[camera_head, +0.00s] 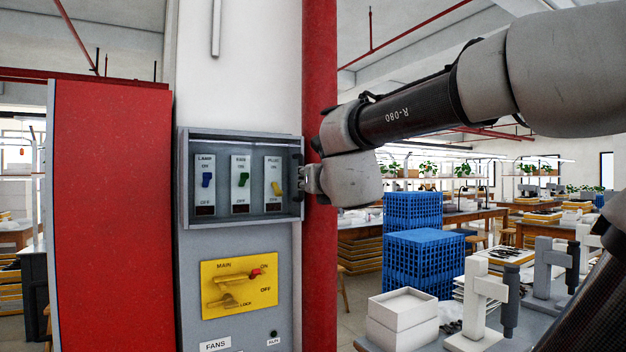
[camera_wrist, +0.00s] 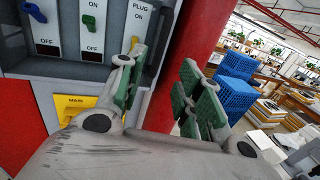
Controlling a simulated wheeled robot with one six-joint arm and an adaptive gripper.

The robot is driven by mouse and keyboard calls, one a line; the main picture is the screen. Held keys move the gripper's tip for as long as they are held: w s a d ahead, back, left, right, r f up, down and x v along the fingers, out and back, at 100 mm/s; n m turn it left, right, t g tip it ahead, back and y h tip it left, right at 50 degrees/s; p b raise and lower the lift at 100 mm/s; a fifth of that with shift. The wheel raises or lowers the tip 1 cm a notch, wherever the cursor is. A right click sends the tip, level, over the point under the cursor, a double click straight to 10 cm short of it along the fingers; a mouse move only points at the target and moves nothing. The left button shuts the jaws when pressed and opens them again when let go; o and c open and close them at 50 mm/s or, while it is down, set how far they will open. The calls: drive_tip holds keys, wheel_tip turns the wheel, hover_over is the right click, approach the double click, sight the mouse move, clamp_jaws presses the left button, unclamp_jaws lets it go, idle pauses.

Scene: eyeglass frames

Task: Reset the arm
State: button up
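My gripper (camera_head: 308,180) is at the right edge of a grey switch box (camera_head: 190,222) on a panel, beside its dark upright handle. The wrist view shows my gripper (camera_wrist: 163,88) with its two green-padded fingers apart and nothing between them. The left finger is close to the box's right side. I cannot tell whether it touches. My arm (camera_head: 400,115) reaches in from the upper right. In the box are a blue lamp switch (camera_head: 207,180), a green fan switch (camera_head: 243,179) and a yellow plug switch (camera_head: 276,188).
Below the box is a yellow main-switch plate (camera_head: 240,297) with a red-tipped lever. A red column (camera_head: 320,270) stands right behind my gripper. Blue crates (camera_head: 424,262), white boxes (camera_head: 402,308) and workbench tools stand to the right. A red panel (camera_head: 110,200) is at left.

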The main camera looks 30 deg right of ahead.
drive_tip(key=s+a+f+n+g+y, duration=0.25)
drive_tip(key=a+f+n+y, duration=0.35)
drive_tip(key=n, duration=0.7)
drive_tip(key=s+a+f+n+g+y, duration=0.25)
drive_tip(key=f+n, duration=0.45)
drive_tip(key=n, duration=0.6)
drive_tip(key=s+d+f+n+g+h, duration=0.1)
drive_tip(key=s+d+f+n+g, duration=0.2)
drive_tip(key=s+f+n, duration=0.3)
drive_tip(key=s+d+f+n+g+h, duration=0.2)
drive_tip(key=s+d+f+n+g, duration=0.2)
drive_tip(key=s+f+n, duration=0.3)
drive_tip(key=s+g, duration=0.1)
drive_tip(key=s, duration=0.1)
drive_tip(key=shift+s, duration=0.35)
drive_tip(key=shift+h, duration=0.25)
